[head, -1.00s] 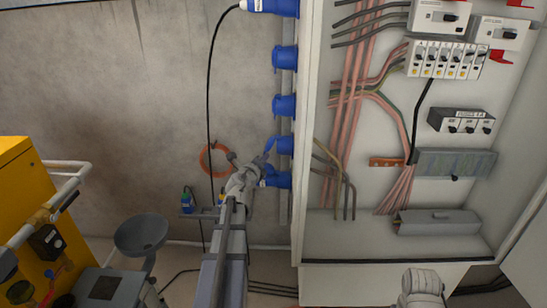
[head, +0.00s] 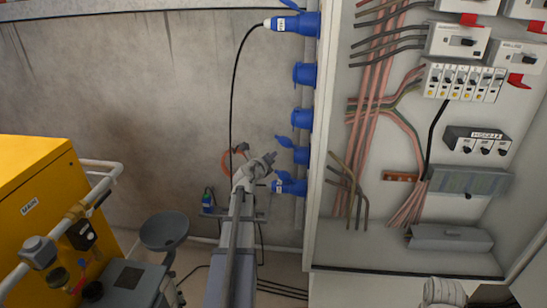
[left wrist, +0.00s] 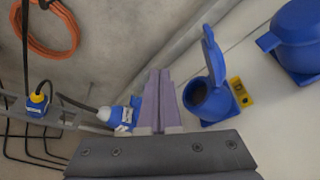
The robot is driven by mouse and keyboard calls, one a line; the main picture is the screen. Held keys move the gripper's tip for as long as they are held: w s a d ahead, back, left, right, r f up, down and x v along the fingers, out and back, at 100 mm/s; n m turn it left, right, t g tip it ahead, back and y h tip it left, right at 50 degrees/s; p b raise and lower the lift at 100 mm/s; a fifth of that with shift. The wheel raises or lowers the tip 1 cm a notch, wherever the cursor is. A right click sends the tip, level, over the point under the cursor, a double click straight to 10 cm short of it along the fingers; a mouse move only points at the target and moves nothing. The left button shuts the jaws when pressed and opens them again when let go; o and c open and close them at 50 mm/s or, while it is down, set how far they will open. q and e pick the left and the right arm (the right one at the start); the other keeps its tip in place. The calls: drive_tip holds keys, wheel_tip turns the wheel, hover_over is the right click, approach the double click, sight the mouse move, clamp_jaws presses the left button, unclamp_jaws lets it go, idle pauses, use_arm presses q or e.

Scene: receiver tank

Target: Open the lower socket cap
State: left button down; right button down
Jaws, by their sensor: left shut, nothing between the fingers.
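My left gripper (head: 262,162) is just left of the lower sockets. In the left wrist view its fingers (left wrist: 158,95) are together and empty, with a gap between them and the open socket. My right gripper is not visible.
The socket above (head: 297,155) also has a cap jutting out. A plug with a black cable (head: 283,23) is in the top socket. The open cabinet (head: 430,258) is right, a yellow machine (head: 30,190) left. Another blue socket (left wrist: 300,35) is upper right in the wrist view.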

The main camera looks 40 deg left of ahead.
sight(278, 136)
use_arm(q)
drive_tip(key=shift+r, duration=0.2)
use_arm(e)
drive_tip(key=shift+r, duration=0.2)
use_arm(q)
drive_tip(key=shift+s, duration=0.15)
